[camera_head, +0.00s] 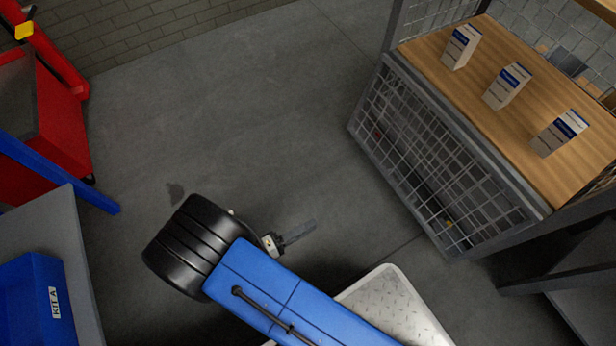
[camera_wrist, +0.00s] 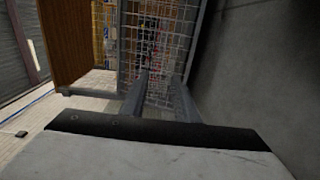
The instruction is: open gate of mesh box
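The mesh box (camera_head: 385,77) stands at the right in the head view, with a grey metal frame and wire mesh sides. Its front mesh panel (camera_head: 437,167) faces my arm, below a wooden board (camera_head: 430,48). I cannot tell which part of this front is the gate, nor make out a latch. The mesh also shows ahead in the wrist view (camera_wrist: 157,40). My gripper (camera_head: 312,226) is over the floor to the left of the box, apart from it. In the wrist view its two fingers (camera_wrist: 160,98) are spread with nothing visible between them.
Several blue-and-white cartons (camera_head: 507,86) stand on the wooden board. A red cabinet (camera_head: 62,130) and a blue bin (camera_head: 35,300) are at the left. A grey table (camera_head: 590,295) is at the lower right. The floor (camera_head: 235,110) between is clear.

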